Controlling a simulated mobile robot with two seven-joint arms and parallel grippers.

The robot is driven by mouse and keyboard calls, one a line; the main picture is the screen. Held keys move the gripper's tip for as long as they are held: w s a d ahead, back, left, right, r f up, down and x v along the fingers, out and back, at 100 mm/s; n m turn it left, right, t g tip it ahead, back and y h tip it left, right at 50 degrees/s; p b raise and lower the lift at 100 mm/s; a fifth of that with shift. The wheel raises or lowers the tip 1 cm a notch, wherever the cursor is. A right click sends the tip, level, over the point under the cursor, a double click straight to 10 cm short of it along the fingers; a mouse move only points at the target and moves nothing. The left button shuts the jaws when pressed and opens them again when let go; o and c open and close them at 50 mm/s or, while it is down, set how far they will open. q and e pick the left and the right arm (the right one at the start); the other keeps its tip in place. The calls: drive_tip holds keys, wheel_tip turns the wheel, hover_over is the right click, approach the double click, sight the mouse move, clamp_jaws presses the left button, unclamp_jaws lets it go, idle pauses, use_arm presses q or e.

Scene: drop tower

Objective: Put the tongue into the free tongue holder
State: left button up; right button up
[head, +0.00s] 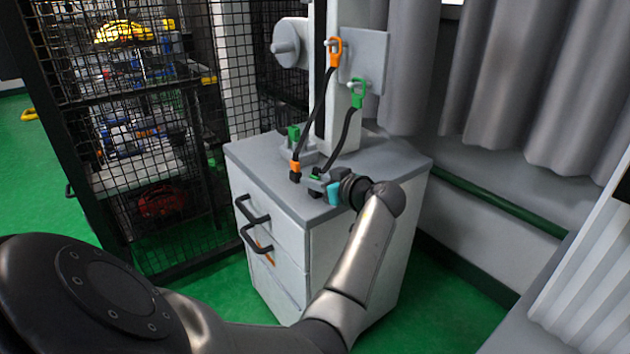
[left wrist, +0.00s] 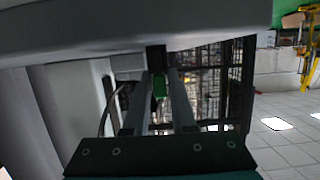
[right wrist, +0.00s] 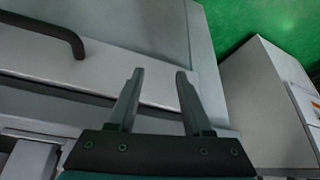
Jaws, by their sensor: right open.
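A green tongue piece (head: 316,177) on a black strap is at the fingertips of my left gripper (head: 320,184), just above the front of the grey cabinet top. In the left wrist view a green block (left wrist: 159,86) with a black part sits between the nearly closed fingers (left wrist: 158,100). The strap runs up to a green handle (head: 358,92) on the post. An orange-and-black tongue piece (head: 295,169) hangs by a strap from an orange handle (head: 334,50). A green upright block (head: 293,132) stands at a grey fixture behind; whether this is a holder is unclear. My right gripper (right wrist: 157,95) is open and empty.
The grey cabinet (head: 395,157) has black drawer handles (head: 252,240). A black mesh cage (head: 130,130) stands to its left and grey curtains (head: 520,80) hang behind on the right. In the right wrist view, a drawer front lies before the fingers.

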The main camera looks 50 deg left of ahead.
use_arm(q)
drive_tip(key=o, duration=0.4)
drive_tip(key=p+v, duration=0.1)
drive_tip(key=v, duration=0.2)
drive_tip(key=shift+d+r+p, duration=0.15)
drive_tip(key=shift+d+p, duration=0.15)
drive_tip(key=p+v, duration=0.2)
drive_tip(key=v, duration=0.6)
drive_tip(key=shift+d, duration=0.2)
use_arm(e)
drive_tip(key=shift+g, duration=0.8)
drive_tip(key=f, duration=0.6)
drive_tip(key=shift+s+d, duration=0.3)
drive_tip(key=shift+s, duration=0.05)
